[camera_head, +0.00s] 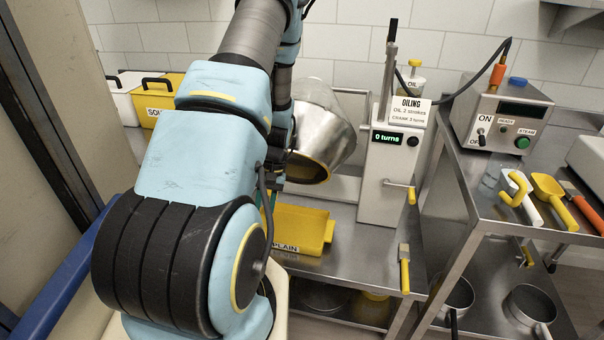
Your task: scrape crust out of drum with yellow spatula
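The drum (325,115) is a shiny metal vessel with a yellow rim, mounted on the oiling machine (388,170) and tilted with its mouth down and to the left. My arm hides its left part. A dark patch shows inside the mouth, but I cannot tell whether it is crust. I cannot tell for sure which tool is the yellow spatula. A yellow scoop-like tool (548,190) lies on the right steel table, and a yellow-handled tool with a greyish head (404,270) is at the middle table's front edge. My gripper is hidden behind my arm.
A yellow tray labelled PLAIN (298,230) sits below the drum. The machine's display reads 0 turns. The right table (475,190) holds a control box (500,110), a white tool with a yellow hook (518,190) and an orange-handled tool (583,208). Pots stand on the shelf below.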

